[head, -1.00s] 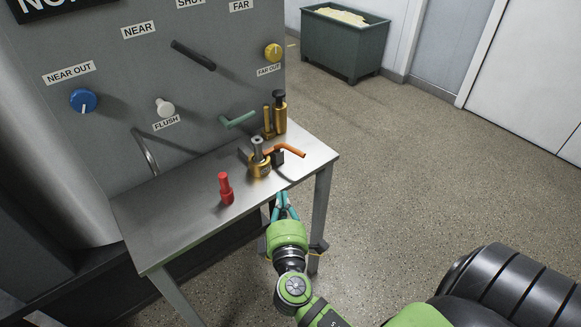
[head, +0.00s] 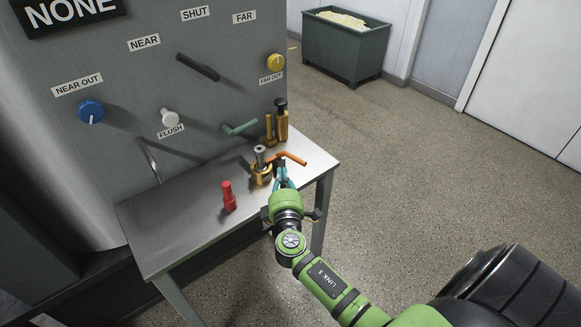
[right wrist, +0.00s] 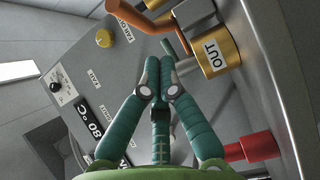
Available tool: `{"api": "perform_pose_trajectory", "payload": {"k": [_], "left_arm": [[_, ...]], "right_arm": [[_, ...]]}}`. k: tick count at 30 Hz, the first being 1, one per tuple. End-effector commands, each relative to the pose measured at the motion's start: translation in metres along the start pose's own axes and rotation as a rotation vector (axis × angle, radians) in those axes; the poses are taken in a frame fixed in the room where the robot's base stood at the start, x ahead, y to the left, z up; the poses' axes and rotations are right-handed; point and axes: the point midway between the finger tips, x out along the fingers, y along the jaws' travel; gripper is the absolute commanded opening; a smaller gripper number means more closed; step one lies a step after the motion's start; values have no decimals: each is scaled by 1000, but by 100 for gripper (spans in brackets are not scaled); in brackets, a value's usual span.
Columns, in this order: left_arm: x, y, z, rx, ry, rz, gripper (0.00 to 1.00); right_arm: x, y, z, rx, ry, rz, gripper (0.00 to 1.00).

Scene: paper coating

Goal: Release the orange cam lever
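The orange cam lever (head: 291,158) reaches right from the brass collar (head: 262,174) around a grey post on the steel table, its end bent. In the right wrist view the orange lever (right wrist: 150,24) is at the top, beyond my fingertips, and the collar (right wrist: 215,50) reads "OUT". My right gripper (head: 281,172) is at the table's front right edge, just in front of the lever. In the right wrist view its teal fingers (right wrist: 170,64) converge and look shut, with nothing seen between them. I see no contact with the lever. My left gripper is not in view.
A red peg-like part (head: 229,197) stands on the steel table (head: 165,235). A brass clamp (head: 281,122) and a green lever (head: 240,128) are behind the collar. The grey panel (head: 140,90) has knobs and a black handle. Open floor lies to the right.

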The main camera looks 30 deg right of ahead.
Motion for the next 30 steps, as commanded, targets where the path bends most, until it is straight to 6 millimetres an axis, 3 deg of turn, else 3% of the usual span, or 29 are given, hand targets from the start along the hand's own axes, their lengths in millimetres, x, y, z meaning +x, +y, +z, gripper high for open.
{"api": "perform_pose_trajectory", "payload": {"k": [7,30], "left_arm": [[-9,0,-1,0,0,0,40],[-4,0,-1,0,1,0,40]], "right_arm": [[18,0,21,-4,-1,-2,0],[22,-2,29,-4,54,-2,0]]}}
